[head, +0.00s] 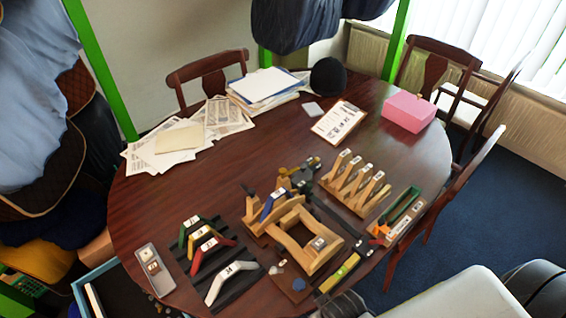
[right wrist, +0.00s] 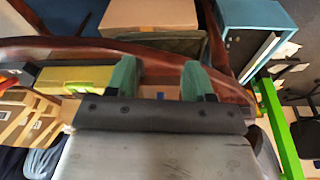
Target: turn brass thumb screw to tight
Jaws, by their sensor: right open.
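A wooden fitting frame (head: 323,256) stands on the near middle of the table, with a blue labelled saddle piece (head: 268,207) at its back left. A dark clamp-like part with small yellowish bits (head: 300,175) sits behind it. I cannot pick out the brass thumb screw for certain; it is too small or hidden. My right gripper (right wrist: 160,80) shows in the right wrist view with two green fingers spread wide apart and nothing between them. Its fingers are not clear in the head view. My left gripper is in neither view.
Green, red and white saddle pieces stand on a black rack (head: 240,290) at the left. A wooden rack (head: 338,187) holds several labelled pieces at the right. A pink box (head: 408,112), papers (head: 180,138) and a clipboard (head: 338,122) lie farther back. Bare tabletop (head: 200,185) lies left of centre.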

